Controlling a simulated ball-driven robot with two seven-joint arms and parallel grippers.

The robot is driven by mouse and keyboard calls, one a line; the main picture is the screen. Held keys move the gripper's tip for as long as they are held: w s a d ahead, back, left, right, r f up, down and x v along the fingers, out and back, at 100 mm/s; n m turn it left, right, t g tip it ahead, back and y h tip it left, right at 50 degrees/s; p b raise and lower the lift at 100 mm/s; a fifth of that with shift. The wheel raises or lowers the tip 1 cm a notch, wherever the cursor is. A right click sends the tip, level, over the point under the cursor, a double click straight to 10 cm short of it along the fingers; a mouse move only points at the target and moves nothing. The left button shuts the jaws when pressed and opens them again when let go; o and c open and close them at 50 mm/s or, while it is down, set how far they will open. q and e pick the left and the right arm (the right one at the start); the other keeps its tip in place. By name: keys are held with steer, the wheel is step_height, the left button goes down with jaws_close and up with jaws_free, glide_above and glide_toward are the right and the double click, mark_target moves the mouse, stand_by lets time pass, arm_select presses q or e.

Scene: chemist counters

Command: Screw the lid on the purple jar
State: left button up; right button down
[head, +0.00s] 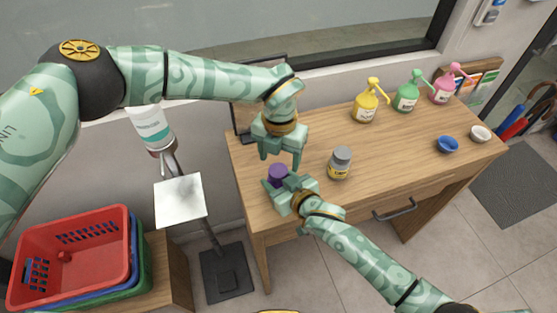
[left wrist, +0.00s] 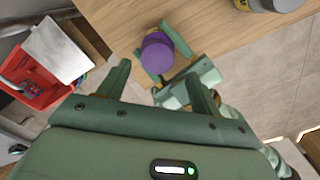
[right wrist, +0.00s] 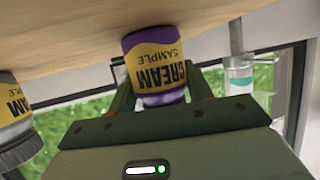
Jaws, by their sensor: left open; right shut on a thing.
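The purple jar (right wrist: 155,50) stands on the wooden counter with a yellow "CREAM SAMPLE" label; the right wrist view shows it upside down. Its purple lid (head: 278,171) is on top, also seen from above in the left wrist view (left wrist: 157,57). I cannot tell how tightly it is seated. My right gripper (head: 282,185) is shut on the jar from the side, one finger on each side of it in the right wrist view (right wrist: 161,92). My left gripper (head: 280,160) is open and empty, pointing down just above the lid, not visibly touching it.
A grey-lidded jar (head: 340,163) stands to the right on the counter (head: 400,160). Yellow (head: 367,103), green (head: 408,97) and pink (head: 444,88) pump bottles stand at the back. Blue (head: 447,145) and white (head: 480,133) bowls sit far right. A dispenser stand (head: 180,200) is left.

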arm_select(q)
steer(key=o, duration=0.6)
steer(key=shift+w+a, duration=0.1)
steer(key=shift+a, duration=0.05)
step_height(320, 180, up, 12)
steer(key=shift+f, duration=0.1)
arm_select(e)
steer(key=c, duration=0.5)
jaws_free()
arm_select(q)
step_height(320, 180, up, 4)
steer(key=p, duration=0.3)
steer(key=shift+f, duration=0.25)
arm_select(e)
steer(key=v, duration=1.6)
steer(key=shift+s+d+f, duration=0.1)
steer(key=shift+s+d, duration=0.05)
steer(key=shift+d, duration=0.05)
